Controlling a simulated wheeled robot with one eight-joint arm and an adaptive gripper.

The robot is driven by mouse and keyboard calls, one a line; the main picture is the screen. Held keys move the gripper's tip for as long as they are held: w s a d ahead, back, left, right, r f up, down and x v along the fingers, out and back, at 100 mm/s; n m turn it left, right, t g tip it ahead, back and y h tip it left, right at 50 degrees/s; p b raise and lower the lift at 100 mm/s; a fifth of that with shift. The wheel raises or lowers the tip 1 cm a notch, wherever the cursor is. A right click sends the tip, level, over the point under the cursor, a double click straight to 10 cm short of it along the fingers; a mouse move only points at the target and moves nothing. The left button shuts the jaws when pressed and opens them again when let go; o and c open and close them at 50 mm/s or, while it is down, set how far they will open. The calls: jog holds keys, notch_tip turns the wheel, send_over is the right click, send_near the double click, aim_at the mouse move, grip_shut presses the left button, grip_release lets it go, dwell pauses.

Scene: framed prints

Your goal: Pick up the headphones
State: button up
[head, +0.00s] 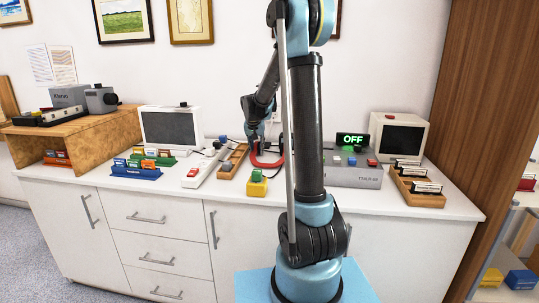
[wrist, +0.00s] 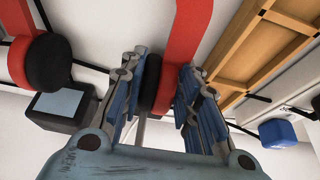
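The headphones (head: 265,161) are red with black ear cushions and rest on the white counter in the head view. In the wrist view, one black cushion (wrist: 51,62) is at the left on a red cup. The other ear cup (wrist: 164,84) is between the two fingers. My gripper (head: 254,143) points down at the headphones, its tips partly hidden in the head view. In the wrist view, my gripper (wrist: 166,85) has a finger on each side of that cup, very close to it. I cannot tell whether both fingers press on it.
A wooden tray (head: 233,160) stands just left of the headphones, and a grey box with an OFF sign (head: 353,174) to the right. A yellow-and-green block (head: 257,186) is in front. A white power strip (head: 204,169) lies further left.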

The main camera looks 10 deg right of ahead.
jog(key=c, duration=0.3)
jog(key=shift+r, duration=0.15)
notch_tip(320, 180, up, 18)
dwell(0.4)
dwell(0.5)
